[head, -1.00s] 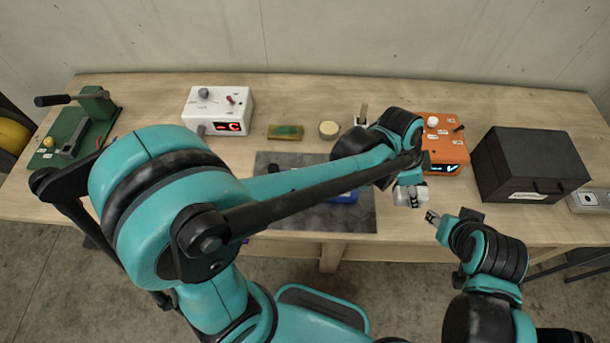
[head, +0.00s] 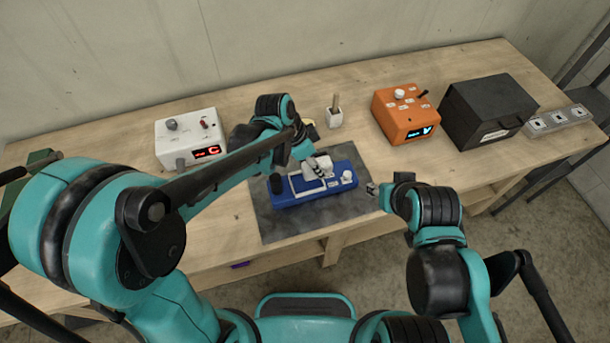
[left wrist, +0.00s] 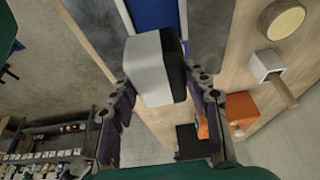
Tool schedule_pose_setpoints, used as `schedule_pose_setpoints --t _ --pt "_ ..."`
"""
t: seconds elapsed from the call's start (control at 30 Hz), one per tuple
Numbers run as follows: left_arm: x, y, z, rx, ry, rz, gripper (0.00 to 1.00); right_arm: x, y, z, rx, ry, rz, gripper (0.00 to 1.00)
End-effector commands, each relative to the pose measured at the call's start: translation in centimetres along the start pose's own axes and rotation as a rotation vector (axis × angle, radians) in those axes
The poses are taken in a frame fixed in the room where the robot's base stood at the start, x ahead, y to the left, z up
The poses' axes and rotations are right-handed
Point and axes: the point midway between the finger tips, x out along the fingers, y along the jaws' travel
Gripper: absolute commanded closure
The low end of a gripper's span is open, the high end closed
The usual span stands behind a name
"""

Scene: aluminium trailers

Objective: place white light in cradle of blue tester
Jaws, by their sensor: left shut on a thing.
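The white light (head: 316,166) is a small white block, and the left wrist view shows it with a black side (left wrist: 152,72). My left gripper (head: 310,160) is shut on it, with a finger on either side in the left wrist view. The blue tester (head: 288,199) lies on a dark grey mat, with a white knob at its right end. In the head view the light overlaps the tester's top; whether it touches the cradle cannot be told, as my arm hides part. My right gripper (head: 372,188) is just right of the tester, its fingers too small to read.
A white box with a red display (head: 190,140) stands left. A white cup with a stick (head: 334,117), an orange box (head: 405,112) and a black case (head: 495,110) stand behind and right. The grey mat (head: 275,228) is bare in front of the tester.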

Motion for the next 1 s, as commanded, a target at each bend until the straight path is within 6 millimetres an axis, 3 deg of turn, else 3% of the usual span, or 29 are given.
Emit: schedule_pose_setpoints --t 0.1,0.2,0.33,0.53,0.93,0.97,1.0 --pt "0.4 -0.5 2.1 -0.003 0.0 0.0 0.86 0.4 0.0 0.3 0.0 0.0 0.0 0.6" --pt "0.5 -0.7 2.9 0.0 0.0 -0.001 0.86 0.4 0.0 0.3 0.0 0.0 0.0 0.6" --pt "1.2 -0.7 3.3 0.001 0.0 0.0 0.86 0.7 0.0 0.5 0.0 0.0 0.0 0.6" --pt "4.0 -0.7 4.4 0.001 0.0 0.0 0.86 1.5 0.0 1.1 0.0 0.0 0.0 0.6" --pt "4.6 -0.7 4.7 0.001 0.0 0.0 0.86 1.8 0.0 1.3 0.0 0.0 0.0 0.6" --pt "4.5 -0.7 4.6 0.001 -0.001 0.0 0.48 1.8 0.0 1.3 0.0 0.0 0.0 0.6" --pt "4.5 -0.7 4.6 0.001 -0.001 0.0 0.38 1.7 0.0 1.2 0.0 0.0 0.0 0.6"
